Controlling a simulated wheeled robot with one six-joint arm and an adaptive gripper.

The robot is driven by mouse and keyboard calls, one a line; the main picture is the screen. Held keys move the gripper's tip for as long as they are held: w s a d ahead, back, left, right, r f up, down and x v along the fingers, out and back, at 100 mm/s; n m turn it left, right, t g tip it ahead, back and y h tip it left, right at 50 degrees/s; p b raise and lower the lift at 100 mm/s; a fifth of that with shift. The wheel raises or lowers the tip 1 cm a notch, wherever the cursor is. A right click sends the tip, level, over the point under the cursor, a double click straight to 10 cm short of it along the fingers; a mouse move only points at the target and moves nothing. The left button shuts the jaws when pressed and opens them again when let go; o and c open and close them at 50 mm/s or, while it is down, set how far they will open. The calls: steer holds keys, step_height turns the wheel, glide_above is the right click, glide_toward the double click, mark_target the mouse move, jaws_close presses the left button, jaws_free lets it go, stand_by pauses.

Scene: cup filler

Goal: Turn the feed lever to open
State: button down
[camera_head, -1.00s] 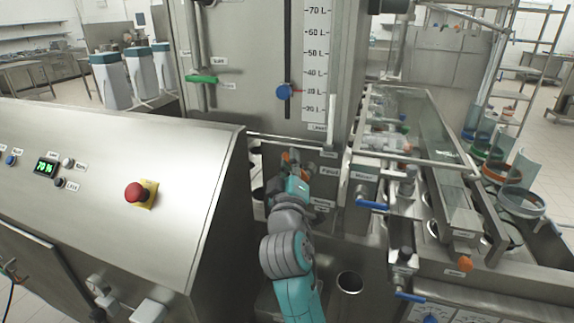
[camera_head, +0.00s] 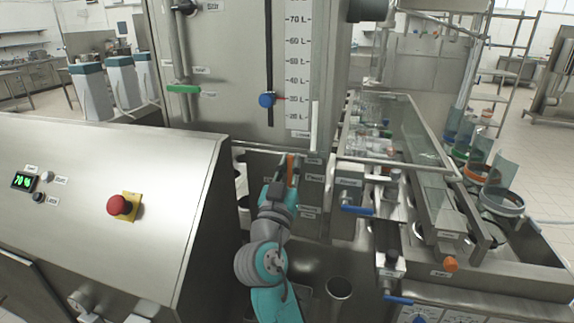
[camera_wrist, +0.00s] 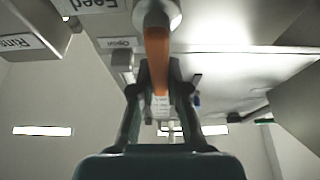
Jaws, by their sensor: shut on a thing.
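The feed lever is orange and shows as a short upright strip (camera_head: 291,168) beside the "Feed" label in the head view. In the wrist view the orange lever (camera_wrist: 157,55) runs from a round metal hub down between my fingers. My gripper (camera_head: 284,182) is below the tank front, with its fingers around the lever. In the wrist view my gripper (camera_wrist: 160,92) is shut on the lever's end. The fingers partly hide the lever's end. A small label (camera_wrist: 118,42) near the hub is too blurred to read surely.
A level scale (camera_head: 298,70) with a blue knob (camera_head: 267,100) is above. A blue-handled valve (camera_head: 357,209) stands close on the right. The sloped control panel (camera_head: 90,165) with a red button (camera_head: 121,205) is on the left. A metal cup (camera_head: 339,288) stands below.

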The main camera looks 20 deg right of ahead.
steer(key=shift+d+f+m, duration=0.1)
steer(key=shift+m, duration=0.2)
steer(key=c, duration=1.1)
jaws_free()
steer(key=shift+c, duration=0.2)
steer(key=v, duration=1.2)
